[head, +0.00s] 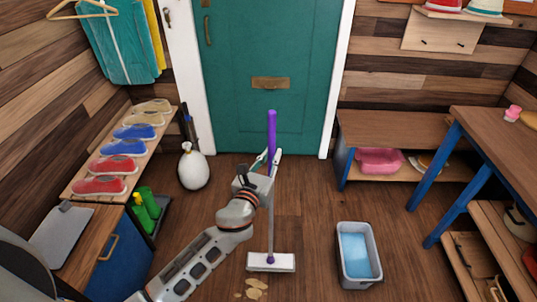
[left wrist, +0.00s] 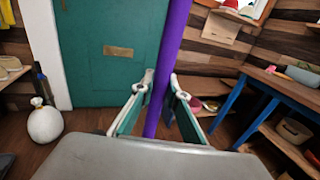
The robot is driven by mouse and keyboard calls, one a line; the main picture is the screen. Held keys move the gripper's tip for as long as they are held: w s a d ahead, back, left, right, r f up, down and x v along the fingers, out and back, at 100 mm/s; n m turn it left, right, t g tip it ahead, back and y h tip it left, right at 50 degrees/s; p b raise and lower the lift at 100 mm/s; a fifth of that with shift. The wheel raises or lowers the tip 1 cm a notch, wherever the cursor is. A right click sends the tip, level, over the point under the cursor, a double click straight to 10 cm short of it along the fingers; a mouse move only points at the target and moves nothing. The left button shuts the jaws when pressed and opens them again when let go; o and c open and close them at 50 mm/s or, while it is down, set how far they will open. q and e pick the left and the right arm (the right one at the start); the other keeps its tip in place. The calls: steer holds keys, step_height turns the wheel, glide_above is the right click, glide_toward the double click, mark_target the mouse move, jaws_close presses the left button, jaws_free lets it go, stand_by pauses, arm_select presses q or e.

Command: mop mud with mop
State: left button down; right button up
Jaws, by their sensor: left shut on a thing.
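The mop (head: 271,220) stands upright in the head view, with a purple handle and a flat white head (head: 271,262) low at the floor. My left gripper (head: 265,160) is shut on the purple upper handle. In the left wrist view the purple handle (left wrist: 168,70) runs between the two fingers of my left gripper (left wrist: 160,98). Tan mud patches (head: 254,289) lie on the wooden floor just in front of the mop head, slightly left. My right gripper is out of view.
A grey bucket (head: 358,256) with blue water stands right of the mop. A shoe bench (head: 75,187) and a blue cabinet (head: 108,265) line the left. A blue-legged table (head: 470,190) is at right.

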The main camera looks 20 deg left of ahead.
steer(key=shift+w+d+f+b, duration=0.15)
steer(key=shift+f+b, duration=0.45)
steer(key=shift+b, duration=0.55)
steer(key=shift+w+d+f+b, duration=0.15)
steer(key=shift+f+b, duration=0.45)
steer(key=shift+b, duration=0.5)
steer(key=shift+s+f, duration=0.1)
